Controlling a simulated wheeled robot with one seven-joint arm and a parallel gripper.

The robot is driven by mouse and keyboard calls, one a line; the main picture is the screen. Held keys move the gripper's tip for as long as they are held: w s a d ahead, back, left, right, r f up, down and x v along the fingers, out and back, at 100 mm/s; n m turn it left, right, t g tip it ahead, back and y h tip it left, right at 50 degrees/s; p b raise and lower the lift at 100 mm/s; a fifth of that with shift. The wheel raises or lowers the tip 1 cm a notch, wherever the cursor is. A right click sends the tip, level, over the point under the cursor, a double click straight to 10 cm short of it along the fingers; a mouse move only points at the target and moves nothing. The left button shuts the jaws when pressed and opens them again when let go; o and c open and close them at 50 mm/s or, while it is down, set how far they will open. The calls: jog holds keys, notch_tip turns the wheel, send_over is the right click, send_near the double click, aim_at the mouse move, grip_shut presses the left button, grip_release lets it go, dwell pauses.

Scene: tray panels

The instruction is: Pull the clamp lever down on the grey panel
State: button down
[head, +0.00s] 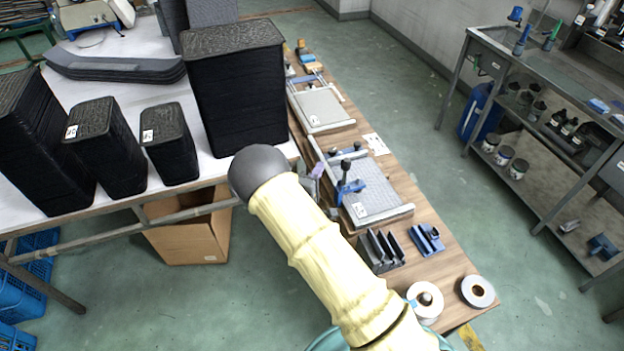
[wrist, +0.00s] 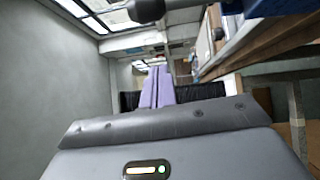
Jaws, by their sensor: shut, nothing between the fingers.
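A grey panel (head: 378,190) with a grid surface lies in a pale frame on the narrow wooden table in the head view. A blue clamp (head: 347,188) with black knobs stands at its left edge. The clamp's lever cannot be clearly told apart from the rest of it. My gripper (head: 316,172) shows as a small purple patch left of the clamp, partly hidden by my arm. In the wrist view, my gripper's purple fingers (wrist: 156,88) are together with nothing between them. A dark rounded knob (wrist: 146,10) and a blue part (wrist: 272,8) show above them, apart from the fingers.
Another pale tray panel (head: 322,108) lies farther back on the table. Black slotted blocks (head: 382,249), a blue fixture (head: 427,239) and tape rolls (head: 477,291) sit nearer. Tall black stacks (head: 238,90) stand on the white table at left. The floor at right is clear up to a metal shelf (head: 550,130).

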aim_at(345, 174)
jog(key=d, duration=0.1)
jog(key=d+p, duration=0.1)
jog(key=d, duration=0.1)
jog(key=d+p, duration=0.1)
jog(key=shift+w+d+r, duration=0.1)
jog(key=shift+w+d, duration=0.05)
jog(key=shift+w, duration=0.1)
jog(key=shift+r, duration=0.1)
jog(key=shift+d+m, duration=0.2)
jog(key=shift+m, duration=0.1)
